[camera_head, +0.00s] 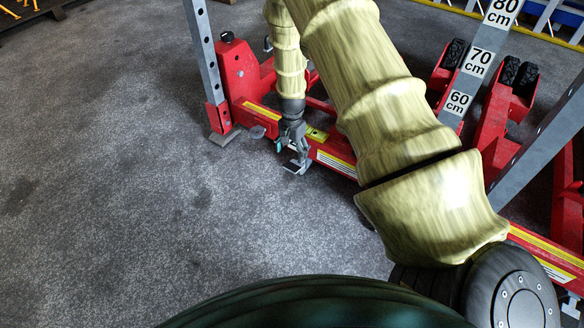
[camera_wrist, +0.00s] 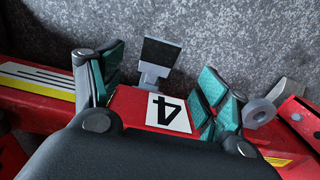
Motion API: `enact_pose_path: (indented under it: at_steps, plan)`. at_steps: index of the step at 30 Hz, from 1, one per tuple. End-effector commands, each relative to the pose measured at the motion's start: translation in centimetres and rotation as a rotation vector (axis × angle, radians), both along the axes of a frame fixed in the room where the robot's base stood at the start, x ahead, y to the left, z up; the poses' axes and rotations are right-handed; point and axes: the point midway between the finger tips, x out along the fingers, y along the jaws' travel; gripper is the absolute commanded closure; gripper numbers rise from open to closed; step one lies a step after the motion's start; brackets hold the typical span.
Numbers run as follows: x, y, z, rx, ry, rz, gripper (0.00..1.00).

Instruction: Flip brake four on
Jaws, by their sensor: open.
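Brake four shows in the wrist view as a grey pedal (camera_wrist: 153,74) with a dark flat pad, sticking out over the floor from a red housing. A white label with a black 4 (camera_wrist: 168,112) is on the housing. In the head view the pedal (camera_head: 297,167) is small, low at the side of the red jack frame. My gripper (camera_wrist: 162,78) is open, with teal-padded fingers on the left and right of the housing and pedal. Whether a finger touches them I cannot tell. In the head view my gripper (camera_head: 291,143) points down just above the pedal.
The red trolley jack frame (camera_head: 336,161) runs diagonally, with a grey upright post (camera_head: 204,60) at its left end. A grey ringed part (camera_wrist: 258,112) is close beside the right finger. Height-marked bars (camera_head: 478,62) stand behind my arm. The carpeted floor (camera_head: 190,200) at left is clear.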

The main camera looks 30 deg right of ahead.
Motion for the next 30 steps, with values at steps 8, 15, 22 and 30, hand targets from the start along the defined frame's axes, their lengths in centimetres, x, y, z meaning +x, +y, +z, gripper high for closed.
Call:
enact_pose_path:
  at_steps: [8, 15, 22, 30]
  plan:
    - [0.0, 0.0, -4.9, 0.001, 0.001, 0.001, 0.25]
    - [-0.1, 0.0, -8.1, 0.001, 0.000, 0.001, 0.25]
    - [0.0, 0.0, -8.8, 0.000, 0.000, 0.001, 0.25]
    - [0.0, 0.0, -8.8, 0.000, 0.000, 0.001, 0.40]
